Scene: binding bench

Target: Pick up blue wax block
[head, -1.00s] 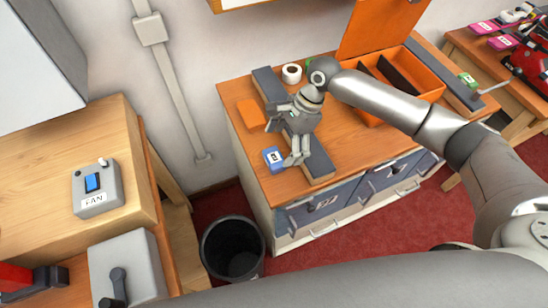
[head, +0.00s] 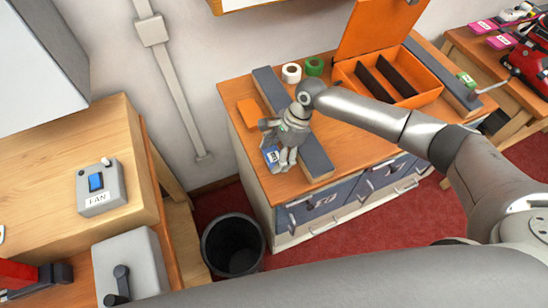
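The blue wax block (head: 271,156) lies near the left front edge of the wooden bench (head: 300,188). It is a small blue block with a white label, partly hidden by my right gripper. My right gripper (head: 275,148) is down over the block, with one finger on its near right side and the other toward its far left side. The fingers look spread about the block; I cannot tell whether they touch it. My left gripper is not in view.
An orange block (head: 250,112) lies just behind. A dark grey bar (head: 316,158) runs along the right of the blue block. White tape (head: 291,73), green tape (head: 314,66) and an open orange box (head: 408,98) stand farther back. A black bin (head: 232,246) stands on the floor.

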